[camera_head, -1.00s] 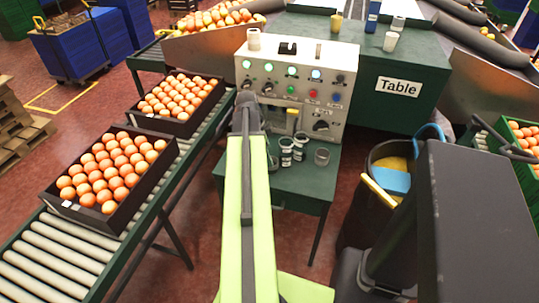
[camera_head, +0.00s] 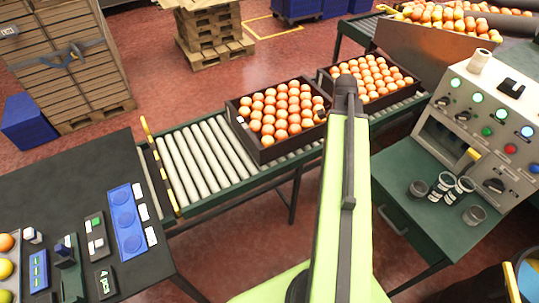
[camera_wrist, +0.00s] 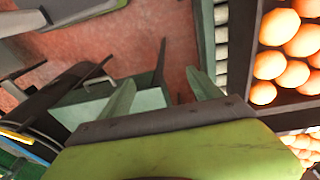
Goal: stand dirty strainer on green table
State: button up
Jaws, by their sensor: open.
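The green table (camera_head: 400,160) stands at the right of the head view, under a grey control panel. Several small cup-like vessels stand on it: a dark grey one (camera_head: 418,189), two with pale labels (camera_head: 441,185) (camera_head: 463,189) and a plain grey one (camera_head: 474,215). I cannot tell which of these, if any, is the dirty strainer. In the wrist view my gripper (camera_wrist: 162,92) is open, its two pale green fingers apart with nothing between them. It hangs over the red floor beside the conveyor. In the head view my arm hides part of the conveyor.
A roller conveyor (camera_head: 205,162) carries two crates of oranges, a near one (camera_head: 262,148) and a far one. A black table (camera_head: 95,150) with a blue tray (camera_head: 127,222) and small items is at lower left. Pallets stand behind.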

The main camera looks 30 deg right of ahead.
jog(key=w+a+n, duration=0.3)
jog(key=a+n, duration=0.3)
jog(key=a, duration=0.6)
jog(key=w+a+n+y, duration=0.1)
jog(key=w+a+n, duration=0.2)
jog(key=a, duration=1)
jog(key=w+a+n+t, duration=0.1)
jog(key=w+a+n, duration=0.2)
jog(key=a+n, duration=0.6)
jog(key=a, duration=0.4)
jog(key=shift+w+a, duration=0.2)
jog(key=shift+w, duration=0.1)
notch_tip(320, 180, up, 8)
jog(key=p, duration=0.8)
jog(key=shift+w+f+b, duration=0.1)
jog(key=shift+f+b, duration=0.2)
jog(key=shift+f, duration=0.1)
jog(key=shift+c, duration=0.2)
